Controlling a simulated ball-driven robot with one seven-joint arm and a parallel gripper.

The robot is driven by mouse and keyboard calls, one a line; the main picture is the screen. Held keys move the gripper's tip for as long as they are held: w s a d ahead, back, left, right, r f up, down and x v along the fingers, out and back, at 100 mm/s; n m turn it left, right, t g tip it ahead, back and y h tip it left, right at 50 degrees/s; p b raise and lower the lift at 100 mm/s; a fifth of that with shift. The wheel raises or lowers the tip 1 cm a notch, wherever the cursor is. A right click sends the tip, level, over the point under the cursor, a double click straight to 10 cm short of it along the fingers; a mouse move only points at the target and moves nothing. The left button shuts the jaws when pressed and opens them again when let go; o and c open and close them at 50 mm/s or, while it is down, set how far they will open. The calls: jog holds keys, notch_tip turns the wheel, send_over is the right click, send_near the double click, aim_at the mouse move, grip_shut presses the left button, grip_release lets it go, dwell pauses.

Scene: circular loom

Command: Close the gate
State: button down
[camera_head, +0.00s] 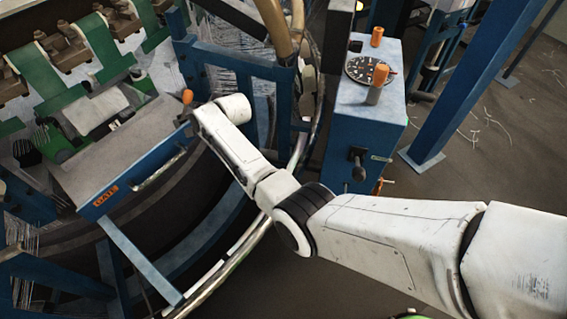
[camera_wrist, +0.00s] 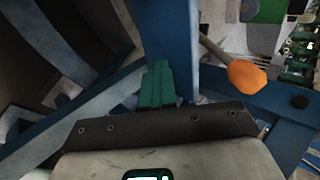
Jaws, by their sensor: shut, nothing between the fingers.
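The gate is a blue bar with an orange "GATE" label (camera_head: 105,195) and a pale handle, slanting across the loom's front at left in the head view. An orange knob (camera_head: 187,96) stands just beyond its upper right end. An orange knob on a metal rod (camera_wrist: 247,76) shows right of my fingers in the wrist view. My gripper (camera_wrist: 157,85) has its green fingers together and empty, in front of a blue beam (camera_wrist: 170,35); I cannot tell whether they touch it. In the head view my wrist hides the fingers near the gate's upper right end.
A blue control box (camera_head: 365,125) with a dial and orange knobs stands right of the loom. A curved metal rail (camera_head: 235,258) runs along the loom's front. A blue post (camera_head: 470,85) stands at right. The floor beyond it (camera_head: 500,150) has loose threads.

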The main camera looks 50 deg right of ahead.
jog(key=shift+w+a+r, duration=0.1)
jog(key=shift+w+r, duration=0.1)
jog(key=shift+r, duration=0.3)
jog(key=s+d+p, duration=0.1)
jog(key=s+p, duration=0.1)
jog(key=s, duration=1.1)
jog(key=shift+s, duration=0.15)
jog(key=shift+d+f, duration=0.1)
jog(key=s+a+r+n+g, duration=0.25)
jog(key=s+n, duration=0.55)
jog(key=s, duration=0.5)
jog(key=s+a+r+n+g, duration=0.25)
jog(key=s+n, duration=0.65)
jog(key=s, duration=0.5)
jog(key=s+f+g+h+p, duration=0.1)
jog(key=s+f+g+p, duration=0.1)
jog(key=s, duration=0.8)
notch_tip(320, 180, down, 2)
jog(key=shift+s+d+f+g, duration=0.25)
jog(key=shift+s+g, duration=0.1)
jog(key=shift+g, duration=0.35)
